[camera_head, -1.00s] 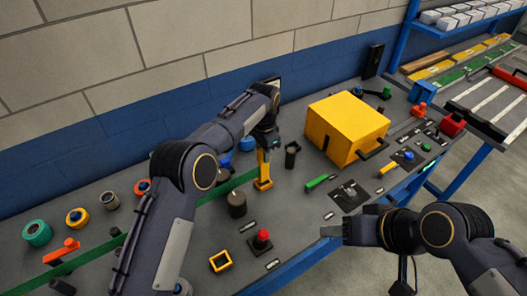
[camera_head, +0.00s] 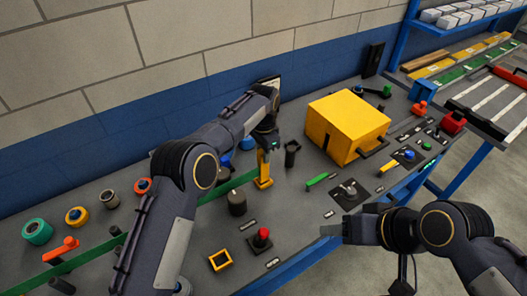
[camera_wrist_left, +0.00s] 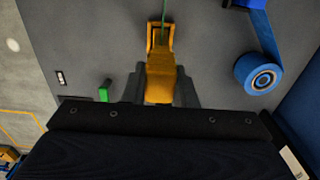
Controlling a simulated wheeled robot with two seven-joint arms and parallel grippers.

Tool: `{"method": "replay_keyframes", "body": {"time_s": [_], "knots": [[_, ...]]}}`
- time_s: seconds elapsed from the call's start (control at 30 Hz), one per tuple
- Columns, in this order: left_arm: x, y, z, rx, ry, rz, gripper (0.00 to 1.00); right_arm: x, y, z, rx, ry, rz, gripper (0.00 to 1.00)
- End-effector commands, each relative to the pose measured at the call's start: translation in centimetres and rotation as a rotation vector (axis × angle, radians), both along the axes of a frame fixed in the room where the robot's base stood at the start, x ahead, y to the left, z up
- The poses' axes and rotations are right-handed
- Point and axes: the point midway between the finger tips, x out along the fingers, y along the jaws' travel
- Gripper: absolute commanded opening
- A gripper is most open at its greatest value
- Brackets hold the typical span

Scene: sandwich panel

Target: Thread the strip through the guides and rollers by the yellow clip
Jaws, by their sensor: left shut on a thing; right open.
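The yellow clip (camera_head: 264,165) is held by my left gripper (camera_head: 266,148), low above the grey panel; in the left wrist view the clip (camera_wrist_left: 160,78) sits between the two dark fingers (camera_wrist_left: 160,90). The green strip (camera_head: 235,183) runs from the lower left, behind my left arm, towards the clip. In the left wrist view the thin strip (camera_wrist_left: 163,18) reaches a yellow frame at the clip's far end; whether it passes through the frame I cannot tell. A dark roller (camera_head: 237,204) stands in front of the strip. My right gripper (camera_head: 330,230) is open and empty at the panel's front edge.
A yellow box (camera_head: 347,128) stands right of the clip. A dark cup (camera_head: 292,153) is between them. A red button (camera_head: 262,238) and yellow square frame (camera_head: 220,260) are in front. An orange lever (camera_head: 62,249) and coloured rolls are at left. A blue roll (camera_wrist_left: 258,75) lies near the left gripper.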

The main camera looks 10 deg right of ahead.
Motion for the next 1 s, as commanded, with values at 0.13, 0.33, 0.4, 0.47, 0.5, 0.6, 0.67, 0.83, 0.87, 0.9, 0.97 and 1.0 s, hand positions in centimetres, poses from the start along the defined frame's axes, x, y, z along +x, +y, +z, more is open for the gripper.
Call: {"method": "replay_keyframes", "body": {"time_s": [0.13,0.33,0.4,0.47,0.5,0.6,0.67,0.83,0.87,0.9,0.97,1.0], "knots": [[0.0,0.0,-0.5,0.0,0.0,0.0,0.0,0.0,0.0,-0.3,0.0,0.0,0.0,0.55],[0.0,0.0,-1.1,0.0,0.0,0.0,0.0,0.0,0.0,-0.6,0.0,0.0,0.0,0.55],[0.0,0.0,-1.4,0.0,0.0,0.0,0.0,0.0,0.0,-0.7,0.0,0.0,0.0,0.55],[0.0,0.0,-1.5,0.0,0.0,0.0,0.0,0.0,0.0,-0.8,0.0,0.0,0.0,0.55],[0.0,0.0,-1.7,0.0,0.0,0.0,0.0,0.0,0.0,-0.9,0.0,0.0,0.0,0.55],[0.0,0.0,-1.9,0.0,0.0,0.001,0.0,0.0,0.0,-1.0,0.0,0.0,0.0,0.55],[0.0,0.0,-1.9,0.0,0.0,0.001,0.0,0.0,0.0,-1.0,0.0,0.0,0.0,0.55],[0.0,0.0,-1.9,0.0,0.0,0.0,0.0,0.0,0.0,-0.9,0.0,0.0,0.0,0.55],[0.0,0.0,-1.9,0.0,0.0,0.0,0.0,0.0,0.0,-0.9,0.0,0.0,0.0,0.55],[0.0,0.0,-1.9,0.0,0.0,0.0,0.3,0.0,0.0,-0.9,0.0,0.0,0.0,0.55],[0.0,0.0,-1.9,0.0,0.0,0.0,0.38,0.0,0.0,-0.9,0.0,0.0,0.0,0.55],[0.0,0.0,-1.9,0.0,0.0,0.0,0.43,0.0,0.0,-0.9,0.0,0.0,0.0,0.55]]}}
